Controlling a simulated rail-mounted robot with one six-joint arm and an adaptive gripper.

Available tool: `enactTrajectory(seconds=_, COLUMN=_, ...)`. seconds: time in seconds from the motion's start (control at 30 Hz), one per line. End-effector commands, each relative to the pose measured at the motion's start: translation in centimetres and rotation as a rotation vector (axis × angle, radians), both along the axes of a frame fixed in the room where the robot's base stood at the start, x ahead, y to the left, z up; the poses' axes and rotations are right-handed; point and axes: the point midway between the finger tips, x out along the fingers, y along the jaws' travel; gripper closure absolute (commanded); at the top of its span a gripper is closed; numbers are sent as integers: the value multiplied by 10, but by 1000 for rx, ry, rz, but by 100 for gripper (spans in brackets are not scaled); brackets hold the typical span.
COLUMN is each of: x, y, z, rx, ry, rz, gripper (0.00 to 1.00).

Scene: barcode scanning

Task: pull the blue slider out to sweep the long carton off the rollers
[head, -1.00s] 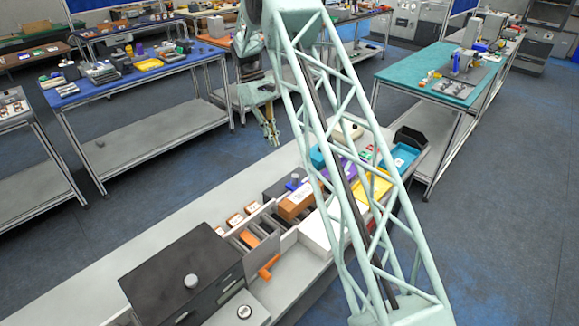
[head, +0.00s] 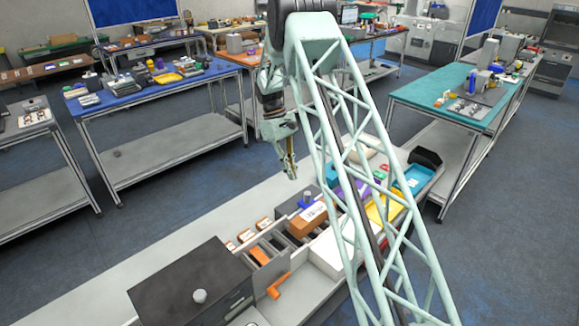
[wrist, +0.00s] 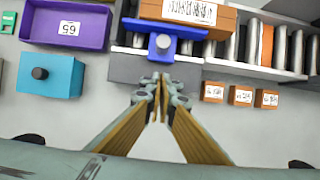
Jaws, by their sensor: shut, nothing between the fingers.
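The blue slider (wrist: 155,38) is a blue bar with a round knob, sitting across a grey block beside the rollers in the wrist view. In the head view the slider (head: 306,200) shows beside the long carton. The long brown carton (wrist: 190,11) with a barcode label lies on the rollers, close against the slider's bar; the carton (head: 308,219) also shows in the head view. My gripper (wrist: 158,84) is shut and empty, its tips pointing at the grey block just short of the knob in the picture. In the head view my gripper (head: 291,176) hangs above the bench.
Metal rollers (wrist: 247,40) run right. Three small labelled cartons (wrist: 241,95) sit beside the rollers. A purple tray (wrist: 67,26) and a teal box (wrist: 49,75) stand at the left. A black box (head: 190,290) stands on the bench's near end.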

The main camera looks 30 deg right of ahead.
Motion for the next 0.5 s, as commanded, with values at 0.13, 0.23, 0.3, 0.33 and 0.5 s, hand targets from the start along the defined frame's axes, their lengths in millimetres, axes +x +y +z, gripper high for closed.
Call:
enactTrajectory(seconds=0.13, x=-8, y=-2, z=-20, rx=0, ry=2, rz=0, gripper=100)
enactTrajectory(seconds=0.23, x=-15, y=-4, z=-26, rx=0, ry=1, rz=-1, gripper=100)
enactTrajectory(seconds=0.3, x=-22, y=-7, z=-25, rx=1, ry=0, rz=-1, gripper=100)
enactTrajectory(seconds=0.33, x=-25, y=-7, z=-24, rx=0, ry=0, rz=-1, gripper=100)
enactTrajectory(seconds=0.5, x=-39, y=-12, z=-25, rx=1, ry=1, rz=0, gripper=100)
